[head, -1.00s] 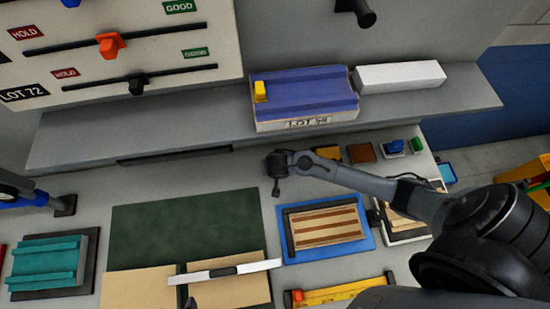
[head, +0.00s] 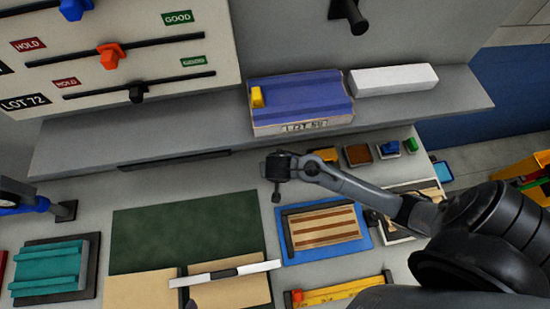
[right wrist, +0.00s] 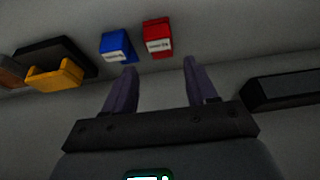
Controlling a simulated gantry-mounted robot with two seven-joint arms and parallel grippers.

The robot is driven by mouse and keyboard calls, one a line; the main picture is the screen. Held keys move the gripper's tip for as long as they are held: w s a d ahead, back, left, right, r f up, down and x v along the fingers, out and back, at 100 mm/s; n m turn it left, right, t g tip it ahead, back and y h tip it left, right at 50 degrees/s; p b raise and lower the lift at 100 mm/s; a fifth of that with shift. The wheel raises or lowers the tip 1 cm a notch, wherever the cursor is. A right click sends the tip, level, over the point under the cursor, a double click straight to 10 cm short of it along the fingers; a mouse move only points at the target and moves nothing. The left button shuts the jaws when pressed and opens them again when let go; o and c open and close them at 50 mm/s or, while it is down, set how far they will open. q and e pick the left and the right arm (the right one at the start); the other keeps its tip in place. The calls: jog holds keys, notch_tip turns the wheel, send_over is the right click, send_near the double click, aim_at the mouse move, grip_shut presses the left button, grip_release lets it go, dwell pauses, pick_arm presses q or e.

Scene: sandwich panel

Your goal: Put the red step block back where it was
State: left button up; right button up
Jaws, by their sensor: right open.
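A red block with a white label (right wrist: 157,38) shows beyond my right fingers in the right wrist view; I cannot tell whether it is the step block. In the head view a red piece (head: 3,265) is cut off at the left edge. My right gripper (head: 276,180) hangs over the bench behind the striped wooden panel (head: 325,228). In the right wrist view its two fingers (right wrist: 160,68) are apart with nothing between them. My left gripper (head: 65,210) is at the left side, small and dark; its jaws are unclear.
A blue block (right wrist: 116,46) and a yellow block (right wrist: 55,76) stand left of the red one. A teal ridged block (head: 48,268) lies at the left. A green mat (head: 185,230) is in the middle. A shelf (head: 190,135) with a blue-topped box (head: 300,98) runs behind.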

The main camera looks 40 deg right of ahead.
jog(key=s+a+r+n+y, duration=0.1)
jog(key=s+a+r+n, duration=0.1)
jog(key=s+r+n, duration=0.2)
jog(key=s+a+r+n+y, duration=0.1)
jog(key=s+r+n, duration=0.3)
jog(key=s, duration=0.6)
jog(key=shift+a+r+n+y, duration=0.35)
jog(key=shift+a+n+y, duration=0.05)
jog(key=shift+a+n, duration=0.1)
